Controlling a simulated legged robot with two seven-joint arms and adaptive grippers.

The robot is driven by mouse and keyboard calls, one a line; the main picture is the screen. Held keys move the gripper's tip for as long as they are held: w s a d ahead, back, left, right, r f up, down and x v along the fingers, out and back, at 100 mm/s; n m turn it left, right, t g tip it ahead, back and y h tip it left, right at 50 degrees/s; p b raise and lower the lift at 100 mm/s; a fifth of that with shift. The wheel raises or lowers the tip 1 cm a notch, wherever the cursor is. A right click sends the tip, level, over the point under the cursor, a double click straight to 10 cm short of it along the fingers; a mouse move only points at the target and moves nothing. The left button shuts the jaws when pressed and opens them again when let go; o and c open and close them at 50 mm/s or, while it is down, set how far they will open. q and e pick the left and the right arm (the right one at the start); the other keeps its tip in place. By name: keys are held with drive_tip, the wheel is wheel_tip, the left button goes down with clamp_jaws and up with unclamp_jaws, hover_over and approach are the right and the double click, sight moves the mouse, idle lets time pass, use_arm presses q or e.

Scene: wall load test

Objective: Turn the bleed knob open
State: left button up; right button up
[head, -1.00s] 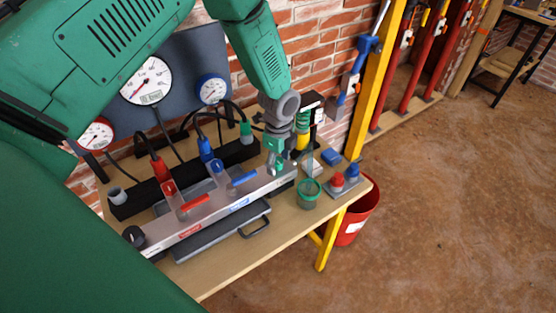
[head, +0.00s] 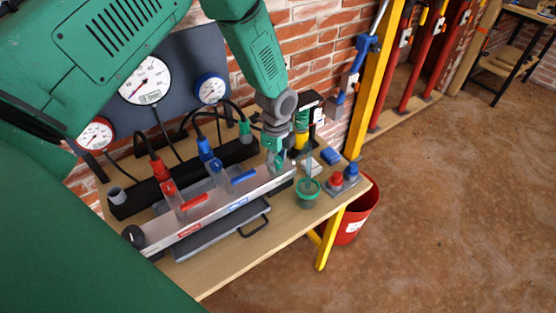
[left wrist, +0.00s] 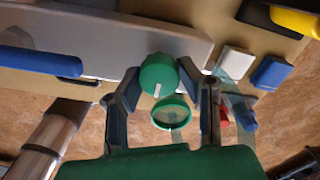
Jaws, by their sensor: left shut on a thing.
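The bleed knob (left wrist: 158,75), round and green with a white line on its face, sits at the grey manifold (left wrist: 110,38) in the left wrist view. The white line points down and slightly left there. My left gripper (left wrist: 165,92) has one finger on each side of the knob and is shut on it. In the head view my left gripper (head: 275,160) is at the right end of the manifold (head: 215,213) and hides the knob. My right gripper is not in view.
Red (head: 192,203) and blue (head: 244,176) valve levers lie along the manifold. Gauges (head: 145,80) stand behind. A red bucket (head: 358,215) is beside the bench.

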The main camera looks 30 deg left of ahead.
use_arm(q)
drive_tip(key=shift+a+n, duration=0.2)
drive_tip(key=shift+n, duration=0.1)
drive_tip(key=n, duration=0.3)
drive_tip(key=shift+w+n, duration=0.1)
drive_tip(key=shift+n, duration=0.3)
drive_tip(key=n, duration=1.3)
drive_tip(key=shift+n, duration=0.3)
drive_tip(key=o, duration=1.1)
